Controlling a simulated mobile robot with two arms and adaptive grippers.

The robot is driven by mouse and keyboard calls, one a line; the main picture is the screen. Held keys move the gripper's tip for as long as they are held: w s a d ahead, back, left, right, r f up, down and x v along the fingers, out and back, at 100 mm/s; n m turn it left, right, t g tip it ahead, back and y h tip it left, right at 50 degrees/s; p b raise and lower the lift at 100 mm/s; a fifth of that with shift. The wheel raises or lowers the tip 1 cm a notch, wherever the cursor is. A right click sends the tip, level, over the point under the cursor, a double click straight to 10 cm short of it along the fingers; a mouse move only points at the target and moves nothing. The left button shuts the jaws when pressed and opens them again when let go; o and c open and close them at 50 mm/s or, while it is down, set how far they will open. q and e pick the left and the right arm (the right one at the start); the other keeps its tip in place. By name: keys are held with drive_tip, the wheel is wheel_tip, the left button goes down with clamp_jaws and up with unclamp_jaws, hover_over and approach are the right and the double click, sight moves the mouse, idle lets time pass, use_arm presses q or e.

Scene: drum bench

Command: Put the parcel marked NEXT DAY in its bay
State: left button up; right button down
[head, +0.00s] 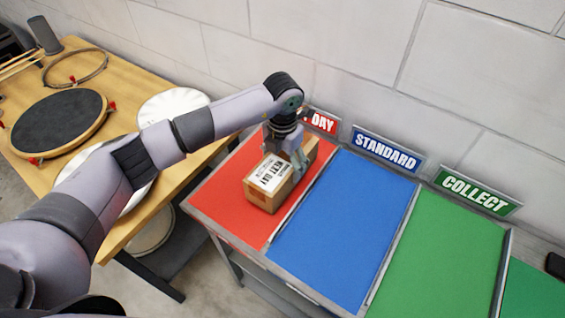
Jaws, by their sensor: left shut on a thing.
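The parcel (264,193) is a brown cardboard box with a white label reading NEXT DAY. It is over the red bay (226,208), whose sign (321,122) is partly hidden by my arm and shows only "DAY". My left gripper (285,158) is shut on the parcel from above, near its far end. The parcel looks level and at or close to the red surface; I cannot tell whether it touches. My right gripper is not in view.
A blue bay with the STANDARD sign (386,149) and a green bay with the COLLECT sign (478,190) lie to the right, both empty. Metal dividers separate the bays. A wooden bench (117,240) with a dark drum pad (57,122) and drum parts stands left.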

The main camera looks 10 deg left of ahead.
use_arm(q)
drive_tip(key=shift+f, duration=0.75)
drive_tip(key=o, duration=1.8)
drive_tip(key=shift+r, duration=0.5)
wheel_tip(320, 180, up, 11)
drive_tip(key=b, duration=0.3)
drive_tip(key=shift+r, duration=0.1)
